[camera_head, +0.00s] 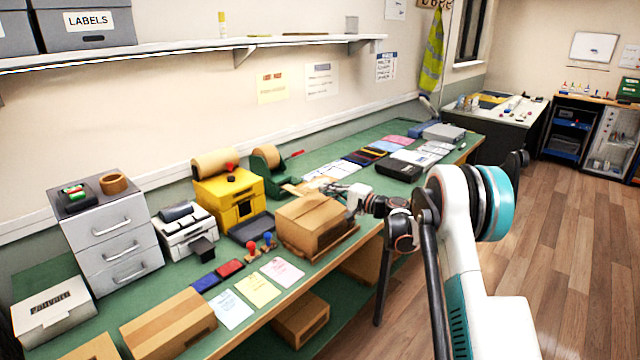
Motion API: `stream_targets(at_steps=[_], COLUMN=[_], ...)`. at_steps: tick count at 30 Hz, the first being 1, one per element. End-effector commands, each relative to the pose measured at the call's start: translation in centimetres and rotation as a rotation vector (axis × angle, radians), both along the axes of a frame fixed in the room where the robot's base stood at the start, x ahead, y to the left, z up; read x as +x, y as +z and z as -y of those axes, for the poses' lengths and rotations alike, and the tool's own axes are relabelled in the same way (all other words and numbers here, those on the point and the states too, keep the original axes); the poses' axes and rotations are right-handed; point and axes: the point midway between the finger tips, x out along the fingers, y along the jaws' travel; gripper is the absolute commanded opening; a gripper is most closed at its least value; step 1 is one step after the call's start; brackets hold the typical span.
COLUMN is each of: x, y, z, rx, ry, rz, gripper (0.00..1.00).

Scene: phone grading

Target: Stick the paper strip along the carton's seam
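The brown carton (306,222) sits on a wooden board (345,238) near the front edge of the green bench. My gripper (349,196) is at the carton's right upper side, very close to its top. The gripper is small here, and I cannot tell whether its fingers are open or shut, or whether it touches the carton. A light brown piece (298,189) shows at the carton's top back edge; I cannot tell whether it is the paper strip or a flap. The seam is not clear in this view.
A yellow dispenser (228,203) with a brown paper roll (216,163) stands behind the carton, beside a green dispenser (268,159). Stamps (260,246) and coloured sheets (257,288) lie to its left. Another carton (168,324) lies front left. A black case (399,170) lies farther right.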

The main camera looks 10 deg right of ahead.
Motion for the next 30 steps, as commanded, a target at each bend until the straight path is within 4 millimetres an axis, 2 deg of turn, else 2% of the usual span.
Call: stream_targets(at_steps=[5, 11, 30], x=[0.6, 0.5, 0.5], y=[0.1, -0.8, -5.9], z=[0.3, 0.2, 0.2], rx=[0.008, 0.008, 0.008], ry=[0.004, 0.004, 0.004], rz=[0.011, 0.009, 0.009], gripper=[0.00, 0.00, 0.00])
